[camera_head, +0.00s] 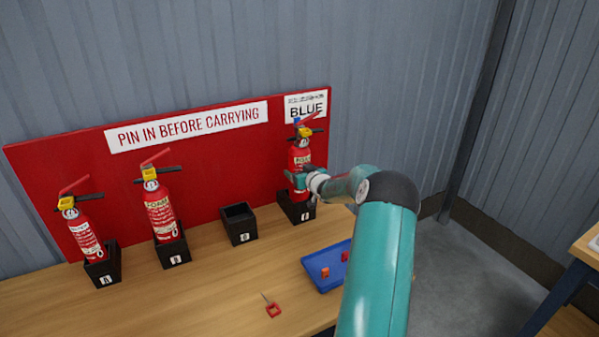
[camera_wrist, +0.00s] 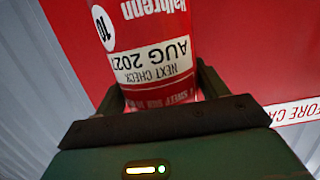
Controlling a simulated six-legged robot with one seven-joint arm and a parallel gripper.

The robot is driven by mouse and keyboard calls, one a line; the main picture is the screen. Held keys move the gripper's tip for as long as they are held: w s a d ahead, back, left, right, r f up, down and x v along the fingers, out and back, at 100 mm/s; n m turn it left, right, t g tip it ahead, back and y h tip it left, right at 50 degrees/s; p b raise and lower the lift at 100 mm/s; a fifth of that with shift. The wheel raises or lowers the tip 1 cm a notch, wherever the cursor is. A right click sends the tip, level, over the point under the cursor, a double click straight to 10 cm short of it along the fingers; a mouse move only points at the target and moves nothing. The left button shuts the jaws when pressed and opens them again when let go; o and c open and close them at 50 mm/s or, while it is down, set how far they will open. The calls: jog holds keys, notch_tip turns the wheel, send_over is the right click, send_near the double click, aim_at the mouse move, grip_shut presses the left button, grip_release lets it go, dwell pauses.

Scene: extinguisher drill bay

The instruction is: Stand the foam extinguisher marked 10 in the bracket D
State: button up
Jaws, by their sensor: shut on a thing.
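A red extinguisher (camera_head: 300,157) with a yellow and red handle stands upright at the rightmost black bracket (camera_head: 296,209), whose letter is small but looks like D. Its lower end appears to be inside the bracket; how deep is hard to tell. In the wrist view the extinguisher (camera_wrist: 150,45) carries a round 10 mark and a "next check" label, upside down. My gripper (camera_head: 298,181) is shut around its body from the front right. The gripper fingers (camera_wrist: 160,95) show on both sides of the body.
Extinguishers stand in the two left brackets: one at far left (camera_head: 86,236), one beside it (camera_head: 160,212). The third bracket (camera_head: 239,224) is empty. A blue tray (camera_head: 322,281) with small red and orange items and a loose red-tagged pin (camera_head: 273,310) lie in front. A red board (camera_head: 225,165) stands behind.

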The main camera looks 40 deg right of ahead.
jog(key=shift+f, duration=0.45)
dwell(0.6)
dwell(0.4)
jog(key=o, duration=1.4)
jog(key=shift+o, duration=0.8)
jog(key=v, duration=1.3)
jog(key=shift+s, duration=0.4)
jog(key=shift+a+f, duration=0.1)
